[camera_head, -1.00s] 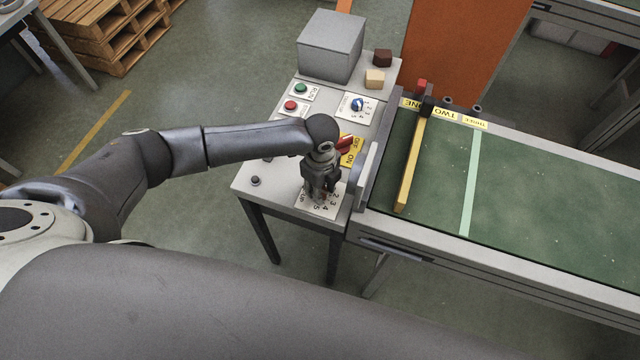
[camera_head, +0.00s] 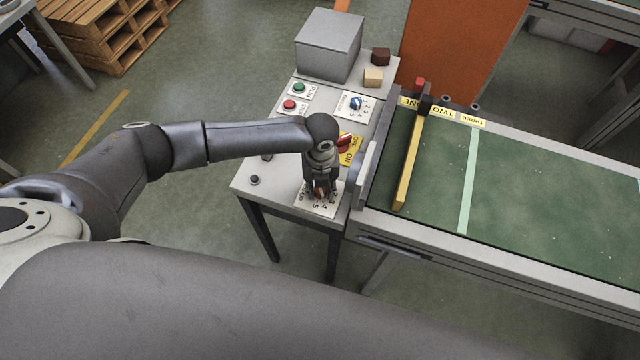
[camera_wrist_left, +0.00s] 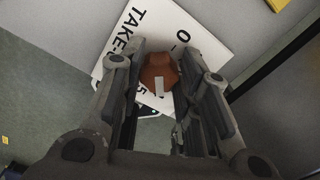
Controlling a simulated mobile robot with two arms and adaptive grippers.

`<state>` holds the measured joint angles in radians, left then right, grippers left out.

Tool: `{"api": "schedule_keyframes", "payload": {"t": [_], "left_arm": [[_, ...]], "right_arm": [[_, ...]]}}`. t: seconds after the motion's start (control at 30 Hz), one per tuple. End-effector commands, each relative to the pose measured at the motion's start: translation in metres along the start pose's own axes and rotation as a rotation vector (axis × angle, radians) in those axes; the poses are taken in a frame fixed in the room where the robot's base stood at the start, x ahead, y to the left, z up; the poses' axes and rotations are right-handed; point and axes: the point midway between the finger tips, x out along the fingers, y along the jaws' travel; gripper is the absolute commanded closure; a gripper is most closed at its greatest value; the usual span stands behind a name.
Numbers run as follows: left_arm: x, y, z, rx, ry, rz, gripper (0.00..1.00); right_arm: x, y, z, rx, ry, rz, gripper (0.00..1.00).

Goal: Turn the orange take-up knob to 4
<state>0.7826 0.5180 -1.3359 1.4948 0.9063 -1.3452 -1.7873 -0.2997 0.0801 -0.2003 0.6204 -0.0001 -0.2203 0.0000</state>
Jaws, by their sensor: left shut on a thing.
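The orange take-up knob (camera_wrist_left: 157,72) sits on its white dial plate (camera_wrist_left: 135,30) in the left wrist view, with a pale pointer mark on it. The plate reads "TAKE-" and has number marks, partly hidden by my fingers. In the head view the dial plate (camera_head: 316,207) is at the front of the grey control table, and a bit of the knob shows between the fingers. My left gripper (camera_head: 321,190) points down over the plate, its fingers on both sides of the knob and shut on it. Which number the pointer meets cannot be told. My right gripper is not in view.
The grey table (camera_head: 243,185) also carries a red switch on a yellow plate (camera_head: 355,155), a blue knob (camera_head: 356,103), green (camera_head: 299,88) and red (camera_head: 290,105) buttons, and a grey box (camera_head: 330,45). A green conveyor (camera_head: 540,170) with a yellow bar (camera_head: 409,165) adjoins at right.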

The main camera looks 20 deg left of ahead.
Motion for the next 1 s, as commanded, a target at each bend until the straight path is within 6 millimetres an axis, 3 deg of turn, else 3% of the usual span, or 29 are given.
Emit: {"api": "schedule_keyframes", "payload": {"t": [0.63, 0.67, 0.8, 1.0], "left_arm": [[0.0008, -0.0001, -0.0012, 0.052, 0.002, 0.000, 0.93], [0.0008, -0.0001, -0.0012, 0.052, 0.002, 0.000, 0.67], [0.0006, -0.0001, -0.0010, 0.051, 0.002, 0.000, 0.49], [0.0003, -0.0002, -0.0005, 0.050, 0.001, 0.000, 0.47]], "right_arm": [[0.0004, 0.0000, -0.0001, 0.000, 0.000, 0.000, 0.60], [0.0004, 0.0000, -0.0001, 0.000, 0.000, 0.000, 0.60], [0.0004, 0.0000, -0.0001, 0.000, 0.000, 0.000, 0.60], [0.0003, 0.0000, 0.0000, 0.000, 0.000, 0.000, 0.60]]}}
